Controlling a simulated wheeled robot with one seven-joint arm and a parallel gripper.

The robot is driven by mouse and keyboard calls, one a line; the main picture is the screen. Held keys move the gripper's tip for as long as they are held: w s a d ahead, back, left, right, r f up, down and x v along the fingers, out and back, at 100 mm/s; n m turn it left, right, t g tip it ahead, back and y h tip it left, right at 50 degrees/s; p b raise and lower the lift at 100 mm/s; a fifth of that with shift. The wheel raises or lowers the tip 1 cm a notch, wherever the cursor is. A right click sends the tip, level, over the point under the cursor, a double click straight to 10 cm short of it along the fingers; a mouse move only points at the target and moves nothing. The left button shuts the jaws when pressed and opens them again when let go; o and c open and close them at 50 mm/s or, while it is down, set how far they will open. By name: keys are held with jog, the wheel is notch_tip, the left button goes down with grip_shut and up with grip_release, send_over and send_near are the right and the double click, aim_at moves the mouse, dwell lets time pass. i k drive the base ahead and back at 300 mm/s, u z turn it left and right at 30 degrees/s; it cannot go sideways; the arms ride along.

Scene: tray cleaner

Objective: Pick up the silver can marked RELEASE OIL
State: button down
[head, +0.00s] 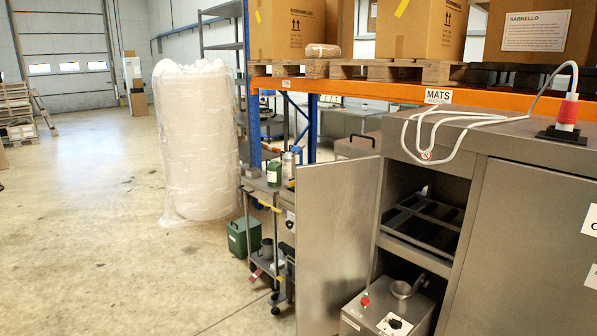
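No can with a readable RELEASE OIL marking shows in the head view. A small pale grey, can-like item (288,164) stands on the top of a grey trolley (256,186) near the middle; its marking is too small to read and I cannot tell if it is the silver can. A green container with a pale label (274,174) stands just left of it. The open steel door hides part of the trolley. My gripper is not in view.
The open door (335,240) of a steel cabinet (525,220) stands beside the trolley. A green bin (242,236) is on the floor to its left. A tall wrapped roll (195,140) stands behind.

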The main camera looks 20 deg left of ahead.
aim_at(289, 158)
jog(key=z, duration=0.05)
jog(key=k, duration=0.6)
jog(key=u, duration=1)
jog(key=i, duration=1.55)
jog(key=u, duration=1.05)
jog(key=i, duration=4.05)
jog(key=z, duration=1.25)
jog(key=i, duration=0.9)
jog(key=z, duration=1.6)
jog(key=i, duration=1)
jog(key=z, duration=0.15)
